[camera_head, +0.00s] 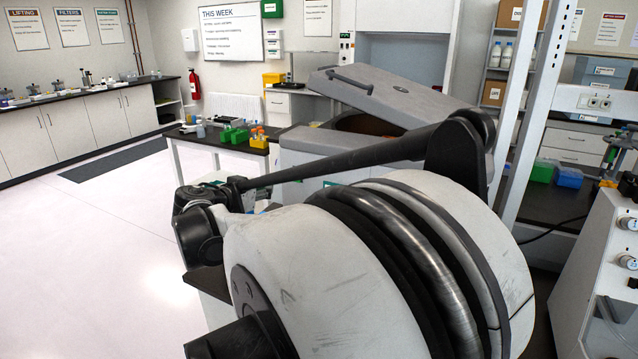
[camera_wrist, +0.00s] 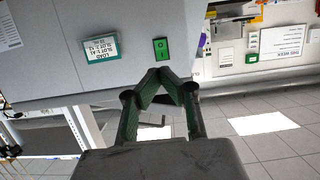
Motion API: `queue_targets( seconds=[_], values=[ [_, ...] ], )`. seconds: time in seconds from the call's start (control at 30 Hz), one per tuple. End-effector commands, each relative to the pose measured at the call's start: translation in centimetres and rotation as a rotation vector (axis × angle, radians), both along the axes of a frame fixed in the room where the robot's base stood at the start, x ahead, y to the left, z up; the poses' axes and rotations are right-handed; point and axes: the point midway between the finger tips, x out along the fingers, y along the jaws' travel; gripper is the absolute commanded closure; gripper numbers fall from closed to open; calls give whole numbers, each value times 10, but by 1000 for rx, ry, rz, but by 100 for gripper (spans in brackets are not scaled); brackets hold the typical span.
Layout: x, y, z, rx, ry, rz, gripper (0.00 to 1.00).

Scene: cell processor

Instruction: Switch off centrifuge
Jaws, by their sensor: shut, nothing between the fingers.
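The centrifuge (camera_head: 305,160) is a large grey machine with its lid (camera_head: 395,95) raised at a tilt. My arm hides much of its front. In the wrist view, the centrifuge's grey front panel (camera_wrist: 45,65) carries a small display (camera_wrist: 101,48) with slot text and a green rocker switch (camera_wrist: 161,49) with two marks. My gripper (camera_wrist: 160,75) is shut and empty, its fingertips together just below the switch in the picture. I cannot tell whether they touch the panel. The gripper cannot be made out in the head view.
A black-topped bench (camera_head: 225,142) with green and yellow racks stands left of the centrifuge. A white upright post (camera_head: 520,120) and shelves are at the right. A white machine with knobs (camera_head: 590,265) stands at the right edge. The floor (camera_head: 90,250) at the left is clear.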

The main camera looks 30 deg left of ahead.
Motion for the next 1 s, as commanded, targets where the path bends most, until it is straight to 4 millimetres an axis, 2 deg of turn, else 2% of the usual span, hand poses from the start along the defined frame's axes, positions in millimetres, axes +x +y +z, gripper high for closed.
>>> queue_targets(
  seconds=[0.17,0.7,0.83,1.0],
  values=[
    [17,2,-5,-1,1,-2,100],
    [109,15,-30,0,1,-1,100],
    [123,16,-34,-1,1,-2,100],
    [131,18,-37,0,1,0,100]
  ],
)
